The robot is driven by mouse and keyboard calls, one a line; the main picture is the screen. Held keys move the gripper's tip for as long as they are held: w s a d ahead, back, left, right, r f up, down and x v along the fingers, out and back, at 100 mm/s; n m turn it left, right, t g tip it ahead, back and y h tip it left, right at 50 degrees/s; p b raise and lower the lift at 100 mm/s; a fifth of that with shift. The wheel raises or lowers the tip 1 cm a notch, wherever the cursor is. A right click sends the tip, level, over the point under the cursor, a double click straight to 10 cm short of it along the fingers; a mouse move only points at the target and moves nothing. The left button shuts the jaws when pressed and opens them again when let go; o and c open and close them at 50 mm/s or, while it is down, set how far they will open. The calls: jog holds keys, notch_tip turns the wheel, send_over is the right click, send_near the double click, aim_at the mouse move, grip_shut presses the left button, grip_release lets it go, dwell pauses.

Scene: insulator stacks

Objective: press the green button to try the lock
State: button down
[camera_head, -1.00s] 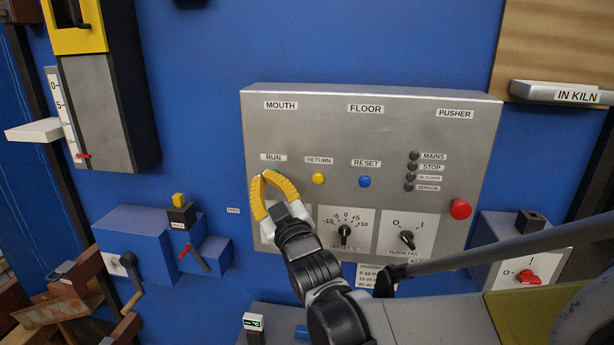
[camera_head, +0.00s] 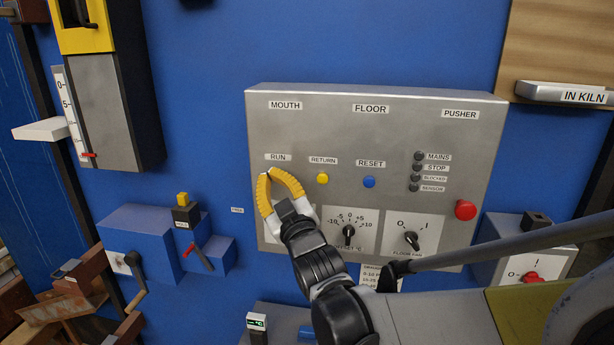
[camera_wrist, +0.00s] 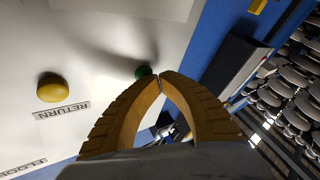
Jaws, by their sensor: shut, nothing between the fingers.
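The green button (camera_wrist: 143,71) shows in the wrist view, right by my fingertips and partly covered by the left finger. In the head view it is hidden behind my gripper, below the RUN label (camera_head: 278,157) on the grey control panel (camera_head: 390,140). My gripper (camera_head: 268,172) has yellow fingers with their tips together and nothing between them. In the wrist view my gripper (camera_wrist: 162,76) has its tips just right of the button. I cannot tell whether they touch it.
A yellow RETURN button (camera_head: 322,178) and a blue RESET button (camera_head: 369,182) sit right of my gripper. A red button (camera_head: 466,210) is at the panel's right. Dials (camera_head: 349,231) lie below. A blue box with a lever (camera_head: 201,255) stands at the left.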

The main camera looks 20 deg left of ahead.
jog(key=shift+s+d, duration=0.1)
jog(key=shift+s, duration=0.85)
jog(key=s, duration=0.5)
jog(key=shift+d, duration=0.2)
dwell(0.5)
